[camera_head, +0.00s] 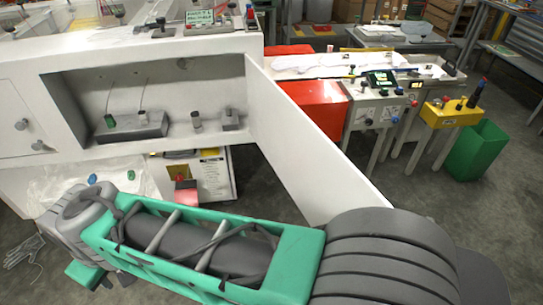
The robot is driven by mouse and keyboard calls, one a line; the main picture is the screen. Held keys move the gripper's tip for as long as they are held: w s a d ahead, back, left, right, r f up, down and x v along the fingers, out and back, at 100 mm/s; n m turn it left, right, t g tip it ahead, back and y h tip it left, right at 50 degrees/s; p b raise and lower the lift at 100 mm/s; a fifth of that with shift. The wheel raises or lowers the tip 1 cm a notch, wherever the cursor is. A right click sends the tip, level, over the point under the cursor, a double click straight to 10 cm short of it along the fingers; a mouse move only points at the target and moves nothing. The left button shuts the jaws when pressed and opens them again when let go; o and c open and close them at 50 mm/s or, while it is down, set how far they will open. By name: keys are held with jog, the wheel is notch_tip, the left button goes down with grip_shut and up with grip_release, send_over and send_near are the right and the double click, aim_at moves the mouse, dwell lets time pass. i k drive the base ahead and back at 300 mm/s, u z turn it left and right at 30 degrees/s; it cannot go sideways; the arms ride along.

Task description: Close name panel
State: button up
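The white panel door (300,145) stands swung open, hinged at the right side of a recessed compartment (75,95) in the white machine housing. The door reaches out toward me and to the right, and its lower end is hidden behind my arm. Inside the compartment sit a dark grey block with knobs (130,128) and small grey fittings (196,120). My green and grey arm crosses the bottom of the view in front of the door.
A machine with a control box (380,105), a yellow box (450,112) and a green bin (477,150) stand at the right. Grey floor is clear at the lower right. A wire-like glove shape (22,250) lies lower left.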

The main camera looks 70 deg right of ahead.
aim_at(322, 182)
jog(key=u, duration=0.95)
jog(key=k, duration=2.3)
jog(key=z, duration=1.5)
jog(key=i, duration=0.5)
jog(key=u, duration=0.05)
jog(key=k, duration=0.45)
jog(key=z, duration=1.3)
jog(key=i, duration=0.15)
jog(key=u, duration=3.35)
